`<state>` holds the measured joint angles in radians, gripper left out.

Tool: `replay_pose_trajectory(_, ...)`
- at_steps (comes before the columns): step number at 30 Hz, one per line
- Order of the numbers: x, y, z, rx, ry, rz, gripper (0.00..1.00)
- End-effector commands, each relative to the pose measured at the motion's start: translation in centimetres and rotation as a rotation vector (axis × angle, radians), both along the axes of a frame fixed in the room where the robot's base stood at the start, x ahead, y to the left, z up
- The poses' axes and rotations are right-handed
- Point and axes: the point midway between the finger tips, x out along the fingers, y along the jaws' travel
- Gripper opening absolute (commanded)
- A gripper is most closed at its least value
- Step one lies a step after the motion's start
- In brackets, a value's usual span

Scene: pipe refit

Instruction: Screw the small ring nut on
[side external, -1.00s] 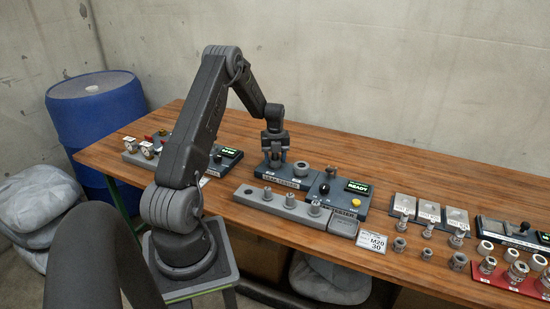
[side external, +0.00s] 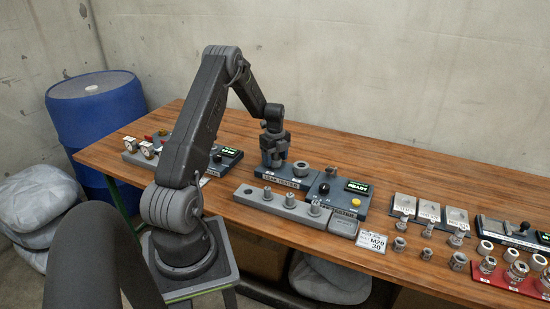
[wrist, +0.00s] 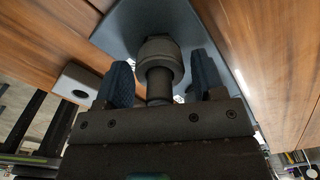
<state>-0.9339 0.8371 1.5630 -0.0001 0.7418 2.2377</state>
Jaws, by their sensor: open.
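My gripper (side external: 274,152) points straight down over the left end of a small dark blue-grey fixture plate (side external: 290,181) near the back of the bench. In the wrist view my gripper (wrist: 164,82) is open, with a blue-padded finger on each side of an upright dark post. A grey ring-shaped nut (wrist: 159,56) sits around this post, between the fingers. A gap shows between it and each finger. I cannot tell how far it is threaded on. In the side view my gripper mostly hides this part.
A thick grey ring (side external: 302,169) stands just right of my gripper on the same plate. A control box reading READY (side external: 342,190) is beside it. A long grey rack (side external: 284,205) with fittings lies in front. Several loose fittings and a red tray (side external: 508,280) are at right.

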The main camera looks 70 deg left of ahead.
Motion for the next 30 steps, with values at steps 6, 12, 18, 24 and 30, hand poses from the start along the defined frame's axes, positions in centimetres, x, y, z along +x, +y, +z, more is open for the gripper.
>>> replay_pose_trajectory(6, 0.0, 0.0, 0.0, 0.0, 0.0, 0.03, 0.63)
replay_pose_trajectory(12, 0.0, 0.0, 0.0, 0.0, 0.0, 0.286, 0.63)
replay_pose_trajectory(18, -0.01, 0.01, 0.0, 0.0, 0.0, 0.495, 0.63)
replay_pose_trajectory(24, -0.01, 0.01, 0.0, 0.0, 0.0, 0.524, 0.63)
replay_pose_trajectory(30, -0.01, 0.01, 0.0, 0.0, 0.0, 0.561, 0.63)
